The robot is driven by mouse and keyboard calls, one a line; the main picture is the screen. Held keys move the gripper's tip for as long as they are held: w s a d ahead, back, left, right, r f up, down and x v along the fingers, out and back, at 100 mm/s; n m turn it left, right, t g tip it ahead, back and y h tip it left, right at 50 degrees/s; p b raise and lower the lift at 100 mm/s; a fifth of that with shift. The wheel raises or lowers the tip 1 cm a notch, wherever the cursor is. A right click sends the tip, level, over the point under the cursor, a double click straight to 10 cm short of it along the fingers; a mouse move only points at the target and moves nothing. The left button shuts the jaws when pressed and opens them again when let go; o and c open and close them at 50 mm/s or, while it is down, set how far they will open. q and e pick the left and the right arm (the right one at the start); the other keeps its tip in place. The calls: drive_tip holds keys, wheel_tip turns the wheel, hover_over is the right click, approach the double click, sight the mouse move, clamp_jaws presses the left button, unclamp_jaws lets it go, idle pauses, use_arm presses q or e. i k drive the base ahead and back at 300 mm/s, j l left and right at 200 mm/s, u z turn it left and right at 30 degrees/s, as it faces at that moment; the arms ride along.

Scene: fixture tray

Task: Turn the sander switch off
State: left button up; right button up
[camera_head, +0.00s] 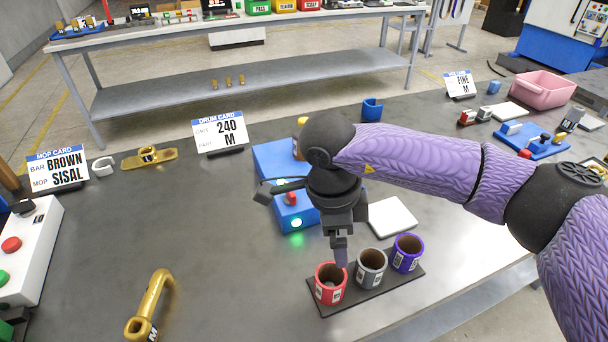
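A blue machine (268,156), which I take to be the sander, stands mid-table, partly hidden by my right arm. Its front has a small red switch (291,198) and a lit green lamp (296,223) that casts a green glow on the table. My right gripper (341,262) points down just right of the switch, apart from it, with its tips by the rim of a red cup (331,291). The fingers are seen nearly edge-on, so I cannot tell their opening. My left gripper is not in view.
A grey cup (371,270) and a purple cup (407,254) share a dark tray (354,300) with the red one. A white box (28,250) with red and green buttons is at left. A brass handle (150,308) lies in front.

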sight(291, 199)
drive_tip(key=l+u, duration=0.2)
drive_tip(key=u, duration=0.25)
drive_tip(key=i+l+u, duration=0.1)
drive_tip(key=u, duration=0.35)
drive_tip(key=l+u, duration=0.55)
drive_tip(key=u, duration=0.3)
